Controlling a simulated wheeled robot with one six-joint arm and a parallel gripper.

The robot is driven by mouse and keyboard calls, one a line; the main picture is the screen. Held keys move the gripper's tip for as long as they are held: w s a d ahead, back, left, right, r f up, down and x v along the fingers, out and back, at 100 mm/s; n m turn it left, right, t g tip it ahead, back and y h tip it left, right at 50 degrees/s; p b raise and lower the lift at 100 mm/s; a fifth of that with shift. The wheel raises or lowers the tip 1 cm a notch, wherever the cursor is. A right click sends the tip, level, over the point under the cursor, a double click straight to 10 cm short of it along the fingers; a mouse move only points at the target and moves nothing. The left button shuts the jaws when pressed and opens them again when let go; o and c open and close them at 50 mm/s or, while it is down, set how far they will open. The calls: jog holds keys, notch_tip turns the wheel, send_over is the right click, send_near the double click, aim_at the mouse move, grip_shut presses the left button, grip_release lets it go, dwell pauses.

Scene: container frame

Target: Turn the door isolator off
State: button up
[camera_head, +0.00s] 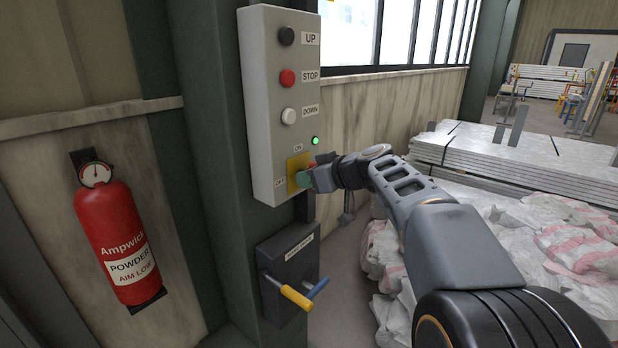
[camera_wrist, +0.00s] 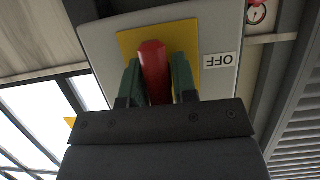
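The door isolator is a red handle (camera_wrist: 155,72) on a yellow plate (camera_head: 293,181), low on a grey control box (camera_head: 270,110). The box has "ON" above the plate and "OFF" at its left. A green light (camera_head: 315,140) is lit above the isolator. My gripper (camera_head: 307,172) is at the isolator, with its green fingers on both sides of the red handle and seemingly touching it. In the wrist view, the "OFF" label (camera_wrist: 221,60) is upside down, right of the handle. My fingers and wrist hide most of the handle in the head view; its exact angle is unclear.
Black, red and white buttons (camera_head: 288,77) sit higher on the box. Below is a dark box (camera_head: 287,262) with yellow and blue levers. A red extinguisher (camera_head: 115,235) hangs at left. White sacks (camera_head: 540,245) and stacked panels (camera_head: 515,165) lie right, beyond my arm.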

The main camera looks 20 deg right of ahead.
grip_shut()
jog(key=shift+f+m+g+y+b, duration=0.15)
jog(key=shift+m+g+y+b, duration=0.5)
jog(key=shift+m, duration=0.55)
jog(key=m+y+b, duration=0.1)
jog(key=m+y, duration=0.1)
jog(key=m, duration=0.1)
jog(key=shift+g, duration=0.25)
jog(key=m+y, duration=0.2)
jog(key=m, duration=0.2)
jog(key=shift+y, duration=0.25)
jog(key=shift+m+y, duration=0.8)
jog(key=shift+m, duration=1.2)
